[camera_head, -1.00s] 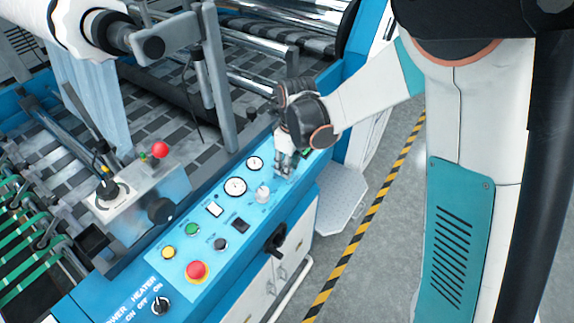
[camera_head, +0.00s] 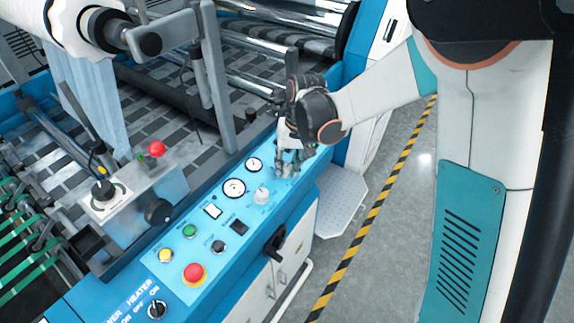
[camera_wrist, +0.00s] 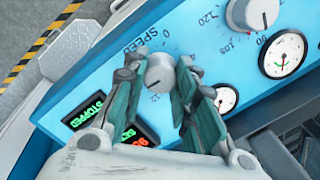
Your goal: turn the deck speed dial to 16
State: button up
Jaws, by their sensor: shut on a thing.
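The deck speed dial (camera_wrist: 160,76) is a small light grey knob under the word SPEED in the wrist view. A dark pointer line on its face points down in that picture, near the printed 12. My gripper (camera_wrist: 161,66) has a teal finger on each side of the knob and is shut on it. The fingers hide part of the printed scale. In the head view my gripper (camera_head: 288,165) is at the far end of the blue control panel (camera_head: 175,274), and the dial is hidden by it.
A larger white knob (camera_head: 261,196) and round gauges (camera_head: 234,188) sit close to my gripper. A green STOPPED display (camera_wrist: 84,111) and a partly covered red one are beside the dial. A red button (camera_head: 194,273) is at the panel's near end. Open floor lies to the right.

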jog(key=shift+m, duration=1)
jog(key=o, duration=1.1)
jog(key=shift+r, duration=0.1)
jog(key=r, duration=0.3)
jog(key=d+r, duration=0.1)
jog(key=r, duration=0.3)
jog(key=d+r, duration=0.1)
jog(key=r, duration=0.3)
jog(key=shift+s+d+r, duration=0.15)
jog(key=shift+r, duration=0.1)
